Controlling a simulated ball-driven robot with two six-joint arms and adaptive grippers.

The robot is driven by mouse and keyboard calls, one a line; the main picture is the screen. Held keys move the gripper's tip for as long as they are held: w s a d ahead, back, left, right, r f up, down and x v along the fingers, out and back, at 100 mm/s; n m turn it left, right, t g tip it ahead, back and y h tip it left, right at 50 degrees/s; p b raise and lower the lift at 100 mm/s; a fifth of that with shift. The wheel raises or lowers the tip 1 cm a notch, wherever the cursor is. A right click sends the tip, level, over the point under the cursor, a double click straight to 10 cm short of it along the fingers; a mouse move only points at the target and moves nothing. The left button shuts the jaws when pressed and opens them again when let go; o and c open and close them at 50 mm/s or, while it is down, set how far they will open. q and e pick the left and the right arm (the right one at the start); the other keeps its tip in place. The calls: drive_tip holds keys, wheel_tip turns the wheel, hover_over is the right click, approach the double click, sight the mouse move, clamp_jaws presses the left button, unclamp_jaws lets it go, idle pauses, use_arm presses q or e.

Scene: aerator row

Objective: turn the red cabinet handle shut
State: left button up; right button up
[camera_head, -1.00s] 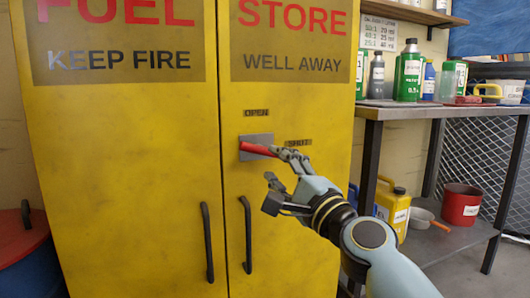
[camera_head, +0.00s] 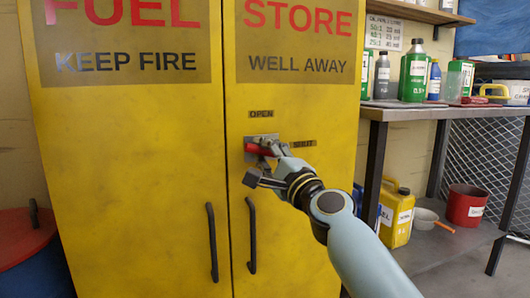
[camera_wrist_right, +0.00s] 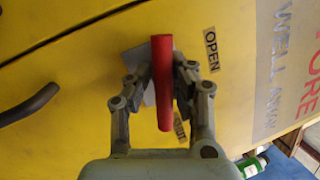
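The red cabinet handle (camera_head: 259,149) sits on a grey plate (camera_head: 263,139) on the yellow cabinet's right door. It lies about level, and my right gripper partly covers it. My right gripper (camera_head: 262,160) is at the handle. In the right wrist view the red handle (camera_wrist_right: 162,85) runs between the two fingers of the gripper (camera_wrist_right: 163,82). Their pads lie close along both its sides and appear to press on it. The OPEN label (camera_head: 261,114) is above the plate and the SHUT label (camera_head: 303,144) is to its right. My left gripper is out of view.
Two dark door pulls (camera_head: 212,242) hang below on the yellow cabinet (camera_head: 130,150). A bench (camera_head: 445,112) with bottles stands at the right, with a yellow can (camera_head: 396,215) and red pot (camera_head: 465,205) beneath. A red-lidded drum (camera_head: 22,236) is at the left.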

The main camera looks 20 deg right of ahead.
drive_tip(key=shift+r, duration=0.2)
clamp_jaws()
drive_tip(key=n+y, duration=0.1)
drive_tip(key=n, duration=0.2)
drive_tip(key=shift+d+r+g, duration=0.1)
drive_tip(key=shift+g, duration=0.2)
drive_tip(key=shift+n, duration=0.7)
drive_tip(key=o, duration=0.7)
unclamp_jaws()
drive_tip(key=shift+c, duration=0.2)
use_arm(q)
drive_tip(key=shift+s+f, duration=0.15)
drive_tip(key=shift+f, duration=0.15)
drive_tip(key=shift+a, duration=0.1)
use_arm(e)
drive_tip(key=shift+s+f, duration=0.25)
drive_tip(key=shift+f, duration=0.05)
drive_tip(key=v, duration=1.1)
drive_tip(key=shift+s+d+r, duration=0.2)
drive_tip(key=shift+s, duration=0.05)
